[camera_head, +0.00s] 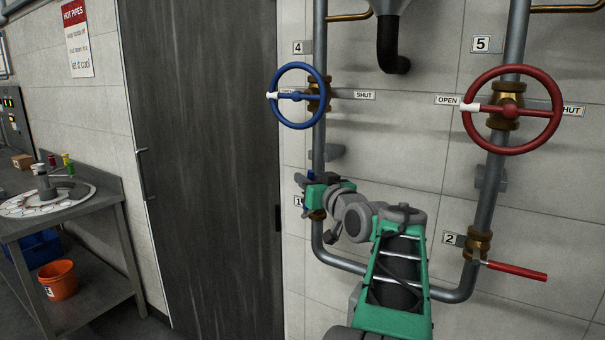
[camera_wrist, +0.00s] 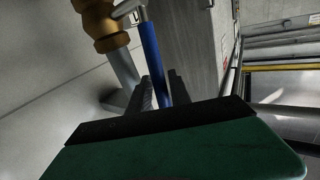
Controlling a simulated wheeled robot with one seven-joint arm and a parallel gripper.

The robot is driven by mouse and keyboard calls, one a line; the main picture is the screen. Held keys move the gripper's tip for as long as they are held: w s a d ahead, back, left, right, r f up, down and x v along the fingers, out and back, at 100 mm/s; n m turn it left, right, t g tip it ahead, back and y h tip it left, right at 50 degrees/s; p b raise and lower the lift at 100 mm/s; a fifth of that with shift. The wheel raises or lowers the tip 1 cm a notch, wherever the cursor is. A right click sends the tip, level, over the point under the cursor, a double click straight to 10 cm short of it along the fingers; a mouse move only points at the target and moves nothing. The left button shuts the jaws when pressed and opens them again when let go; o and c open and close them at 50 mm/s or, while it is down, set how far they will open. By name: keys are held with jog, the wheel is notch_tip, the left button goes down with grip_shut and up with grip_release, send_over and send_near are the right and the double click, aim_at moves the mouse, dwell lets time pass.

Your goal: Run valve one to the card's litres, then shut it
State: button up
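Valve one is a brass valve (camera_head: 317,214) low on the left pipe, beside the tag 1 (camera_head: 299,201). Its lever is blue and mostly hidden by my gripper in the head view. My gripper (camera_head: 309,188) is at this lever. In the wrist view the blue lever (camera_wrist: 153,55) runs down from the brass body (camera_wrist: 104,25) and passes between my two dark fingers (camera_wrist: 160,92). The fingers are close together with the lever between them, and they look shut on it. No card with litres can be read in these views.
Above are a blue wheel (camera_head: 299,96), tagged 4, and a red wheel (camera_head: 512,110), tagged 5. A red lever (camera_head: 517,271) is on valve 2 at right. A black spout (camera_head: 390,52) hangs overhead. At left are a dark door (camera_head: 200,150), a bench (camera_head: 80,216) and an orange bucket (camera_head: 59,281).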

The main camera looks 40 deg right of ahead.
jog(key=shift+x, duration=0.9)
grip_shut()
dwell(0.7)
